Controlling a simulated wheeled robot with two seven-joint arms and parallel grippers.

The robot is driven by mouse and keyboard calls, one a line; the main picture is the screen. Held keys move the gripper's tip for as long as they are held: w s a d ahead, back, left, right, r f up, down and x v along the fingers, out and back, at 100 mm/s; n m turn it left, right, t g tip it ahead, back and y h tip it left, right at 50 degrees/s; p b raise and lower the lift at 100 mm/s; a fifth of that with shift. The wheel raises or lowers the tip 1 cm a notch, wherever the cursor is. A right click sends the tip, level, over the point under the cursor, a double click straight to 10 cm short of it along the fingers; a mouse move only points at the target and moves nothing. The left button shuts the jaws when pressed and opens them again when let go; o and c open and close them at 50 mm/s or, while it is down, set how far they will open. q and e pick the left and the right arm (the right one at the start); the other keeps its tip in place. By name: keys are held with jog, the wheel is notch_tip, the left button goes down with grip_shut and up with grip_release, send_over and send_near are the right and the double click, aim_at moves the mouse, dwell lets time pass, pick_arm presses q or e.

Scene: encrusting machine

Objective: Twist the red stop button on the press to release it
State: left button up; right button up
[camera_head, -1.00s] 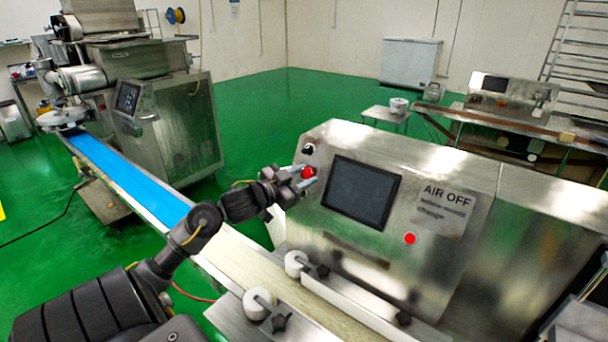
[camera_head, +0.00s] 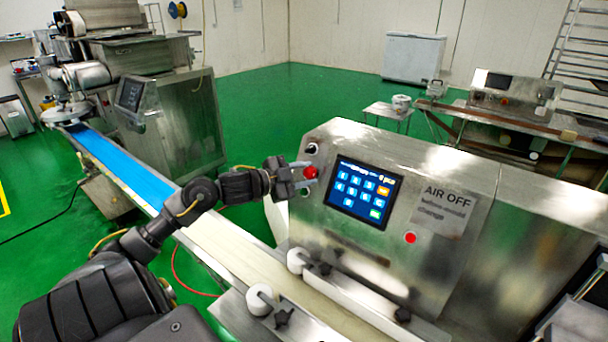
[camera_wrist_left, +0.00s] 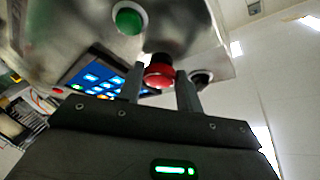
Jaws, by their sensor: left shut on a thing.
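The red stop button (camera_head: 311,172) is at the upper left of the steel press (camera_head: 450,162), beside its touchscreen (camera_head: 362,191). My left gripper (camera_head: 304,175) reaches it from the left and is shut on it. In the left wrist view, the red button (camera_wrist_left: 159,74) sits between the two fingers (camera_wrist_left: 158,84); part of its side is hidden by them. The touchscreen is lit with blue, orange and green tiles. My right gripper is not in view.
A green button (camera_wrist_left: 128,18) and a dark knob (camera_wrist_left: 201,78) flank the red button in the left wrist view. A red light (camera_head: 410,238) is lower on the panel. The conveyor (camera_head: 225,240) with white rollers (camera_head: 260,299) runs in front of the press.

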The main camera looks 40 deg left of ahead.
pick_arm(q)
jog(key=o, duration=0.7)
jog(key=shift+w, duration=0.1)
jog(key=shift+c, duration=0.2)
jog(key=o, duration=0.3)
jog(key=shift+w+f, duration=0.15)
jog(key=shift+w, duration=0.15)
jog(key=shift+s, duration=0.15)
jog(key=shift+s, duration=0.1)
jog(key=shift+s+a, duration=0.2)
jog(key=shift+s, duration=0.4)
jog(key=b+v, duration=0.2)
jog(key=v, duration=0.7)
jog(key=shift+s+r, duration=0.15)
jog(key=shift+r, duration=0.05)
